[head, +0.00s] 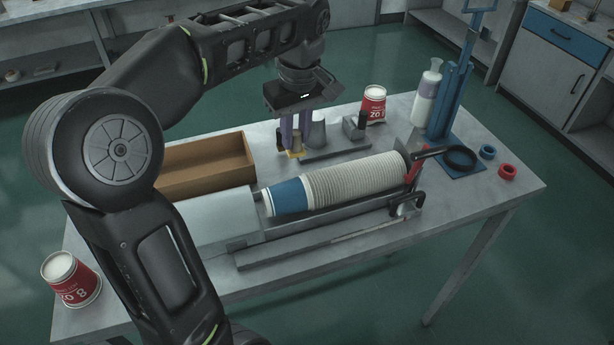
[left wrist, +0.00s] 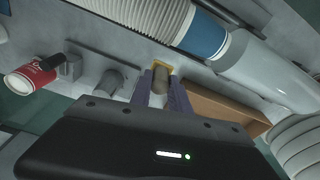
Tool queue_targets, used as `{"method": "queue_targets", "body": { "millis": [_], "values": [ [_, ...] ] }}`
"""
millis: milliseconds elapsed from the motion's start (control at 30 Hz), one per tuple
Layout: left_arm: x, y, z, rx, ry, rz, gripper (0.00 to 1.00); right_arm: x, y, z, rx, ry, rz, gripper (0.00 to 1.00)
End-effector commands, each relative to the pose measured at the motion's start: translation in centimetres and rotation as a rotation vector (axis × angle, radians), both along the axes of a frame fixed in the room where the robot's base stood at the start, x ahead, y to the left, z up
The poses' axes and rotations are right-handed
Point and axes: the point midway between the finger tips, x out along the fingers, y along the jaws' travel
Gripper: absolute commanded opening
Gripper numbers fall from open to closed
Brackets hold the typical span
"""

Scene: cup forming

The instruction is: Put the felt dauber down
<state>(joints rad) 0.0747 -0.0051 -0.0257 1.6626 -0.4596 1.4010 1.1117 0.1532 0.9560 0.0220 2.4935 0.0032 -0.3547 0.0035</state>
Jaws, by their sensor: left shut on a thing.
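My left gripper (head: 294,140) reaches down over the far part of the table, behind the row of stacked cups. Its two purple-grey fingers are shut on the felt dauber, a small tan-brown cylinder (left wrist: 161,82) seen between the fingertips in the left wrist view. My right gripper is not in view.
A grey cylinder (head: 317,136) stands close right of the fingers. An open brown box (head: 205,185) is to the left. The cup stack (head: 350,178) lies in front.

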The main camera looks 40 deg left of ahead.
Motion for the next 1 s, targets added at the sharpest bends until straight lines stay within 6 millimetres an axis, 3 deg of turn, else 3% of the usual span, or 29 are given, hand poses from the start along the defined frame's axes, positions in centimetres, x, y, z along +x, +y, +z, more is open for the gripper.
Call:
{"method": "queue_targets", "body": {
  "millis": [267, 667, 1000],
  "values": [
    [0.0, 0.0, -0.2, 0.000, 0.001, 0.000, 0.00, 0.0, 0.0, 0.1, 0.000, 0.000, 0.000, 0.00],
    [0.0, 0.0, -5.9, -0.001, 0.001, 0.001, 0.00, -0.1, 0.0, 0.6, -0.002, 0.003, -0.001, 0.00],
    [0.0, 0.0, -6.3, 0.000, 0.000, 0.000, 0.00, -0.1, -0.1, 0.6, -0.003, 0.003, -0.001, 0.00]
  ]
}}
